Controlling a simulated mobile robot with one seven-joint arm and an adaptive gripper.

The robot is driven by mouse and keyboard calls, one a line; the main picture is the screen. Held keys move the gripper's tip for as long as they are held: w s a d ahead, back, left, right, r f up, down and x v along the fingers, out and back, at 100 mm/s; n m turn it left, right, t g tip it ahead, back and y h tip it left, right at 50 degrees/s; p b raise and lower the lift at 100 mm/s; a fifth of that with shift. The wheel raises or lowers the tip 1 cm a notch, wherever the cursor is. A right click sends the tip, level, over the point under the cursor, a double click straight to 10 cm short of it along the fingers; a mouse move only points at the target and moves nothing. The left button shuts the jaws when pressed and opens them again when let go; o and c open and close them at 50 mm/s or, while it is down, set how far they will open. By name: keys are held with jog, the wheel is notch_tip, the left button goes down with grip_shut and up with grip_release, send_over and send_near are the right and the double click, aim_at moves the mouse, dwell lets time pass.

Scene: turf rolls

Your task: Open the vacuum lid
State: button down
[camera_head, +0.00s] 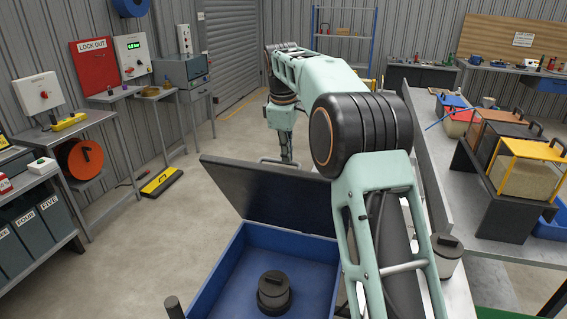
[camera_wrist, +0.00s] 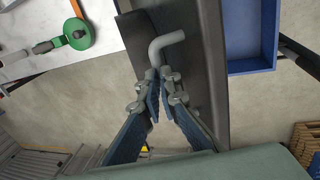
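The dark lid (camera_head: 268,192) stands raised and tilted over the blue box (camera_head: 222,270), which is open toward me. A black round knobbed part (camera_head: 273,291) sits on the box floor. My gripper (camera_head: 288,158) is at the lid's far top edge, beside the pale bar handle; the lid and arm partly hide this contact. In the wrist view, the bent grey handle (camera_wrist: 165,43) runs down between the two fingertips of my gripper (camera_wrist: 162,78), which are close together on it. The dark lid (camera_wrist: 207,75) lies just right of the fingers, with a blue box (camera_wrist: 250,38) beyond.
A metal bench (camera_head: 440,215) runs along the right of my arm, with a grey black-topped canister (camera_head: 446,255) on it. A dark stand (camera_head: 500,205) holds turf rolls in frames. Shelves and wall switches line the left.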

jog(key=shift+w+d+f, duration=0.25)
jog(key=shift+w+d, duration=0.25)
jog(key=shift+w, duration=0.35)
jog(key=shift+w+d+f, duration=0.25)
jog(key=shift+w+d, duration=0.25)
jog(key=shift+w, duration=0.3)
jog(key=shift+g, duration=0.3)
jog(key=c, duration=2.6)
grip_release()
jog(key=o, duration=0.5)
jog(key=shift+w, duration=0.15)
jog(key=shift+o, duration=0.4)
jog(key=shift+w+f, duration=0.25)
jog(key=shift+w, duration=0.05)
jog(key=shift+r, duration=0.1)
jog(key=shift+s+a, duration=0.1)
